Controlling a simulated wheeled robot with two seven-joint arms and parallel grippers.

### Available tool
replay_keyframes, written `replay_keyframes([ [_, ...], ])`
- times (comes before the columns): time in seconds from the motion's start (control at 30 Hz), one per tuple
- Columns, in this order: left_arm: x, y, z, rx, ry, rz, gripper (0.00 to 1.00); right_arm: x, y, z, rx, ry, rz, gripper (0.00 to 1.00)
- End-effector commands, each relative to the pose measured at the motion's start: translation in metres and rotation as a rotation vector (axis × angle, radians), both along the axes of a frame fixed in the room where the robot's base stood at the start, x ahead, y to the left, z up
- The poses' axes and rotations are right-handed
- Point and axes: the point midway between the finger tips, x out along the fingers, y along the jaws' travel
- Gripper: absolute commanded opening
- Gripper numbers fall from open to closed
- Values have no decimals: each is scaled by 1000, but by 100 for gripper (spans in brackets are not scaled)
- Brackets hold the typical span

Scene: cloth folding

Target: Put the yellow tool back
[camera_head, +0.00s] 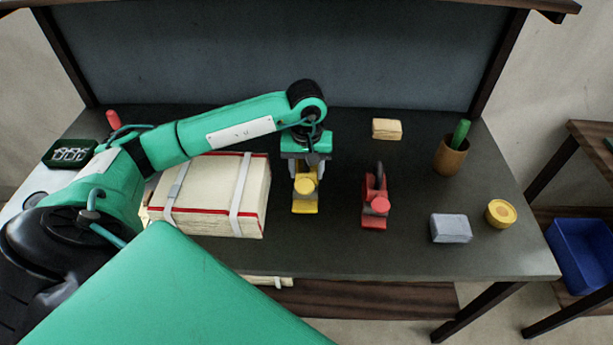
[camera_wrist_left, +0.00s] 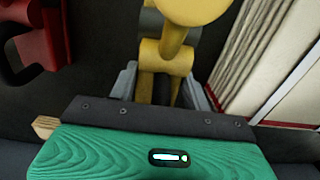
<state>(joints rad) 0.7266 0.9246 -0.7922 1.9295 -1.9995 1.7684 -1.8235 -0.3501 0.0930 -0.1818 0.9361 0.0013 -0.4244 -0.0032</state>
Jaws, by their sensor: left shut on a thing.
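The yellow tool (camera_head: 305,187) is upright at the middle of the dark table, right of the cloth bundle. It also fills the upper middle of the left wrist view (camera_wrist_left: 165,57). My left gripper (camera_head: 306,166) comes down from above and is shut on the yellow tool, with its grey fingers (camera_wrist_left: 123,82) on both sides of it. I cannot tell whether the tool's base touches the table. My right gripper is not in view.
A red tool (camera_head: 376,200) stands close to the right of the yellow one. The strapped cream bundle (camera_head: 210,195) lies close to the left. Further right are a grey block (camera_head: 451,228), a yellow round item (camera_head: 501,213) and a brown cup (camera_head: 451,156). A tan block (camera_head: 387,129) lies behind.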

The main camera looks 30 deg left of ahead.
Motion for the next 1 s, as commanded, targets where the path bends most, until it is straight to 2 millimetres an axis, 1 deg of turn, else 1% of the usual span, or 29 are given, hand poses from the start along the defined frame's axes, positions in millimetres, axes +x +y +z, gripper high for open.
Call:
replay_keyframes([
  [0.13, 0, 0, -20, 0, 2, 1, 0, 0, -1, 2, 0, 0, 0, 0],
  [0.23, 0, 0, -30, -1, 0, 1, 0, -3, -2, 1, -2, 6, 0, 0],
  [0.37, 0, 0, -32, 0, -2, 0, 0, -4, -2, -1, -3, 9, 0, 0],
  [0.67, 0, 0, -35, 0, -2, 0, 0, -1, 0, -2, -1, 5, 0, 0],
  [0.7, 0, 0, -36, 0, 1, 0, 57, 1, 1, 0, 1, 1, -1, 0],
  [0.77, 0, 0, -36, 0, 1, 0, 68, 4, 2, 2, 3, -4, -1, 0],
  [0.8, 0, 0, -35, 0, 1, 0, 70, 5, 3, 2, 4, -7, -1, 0],
  [1.0, 0, 0, -35, 0, 1, 0, 70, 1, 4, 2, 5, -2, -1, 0],
])
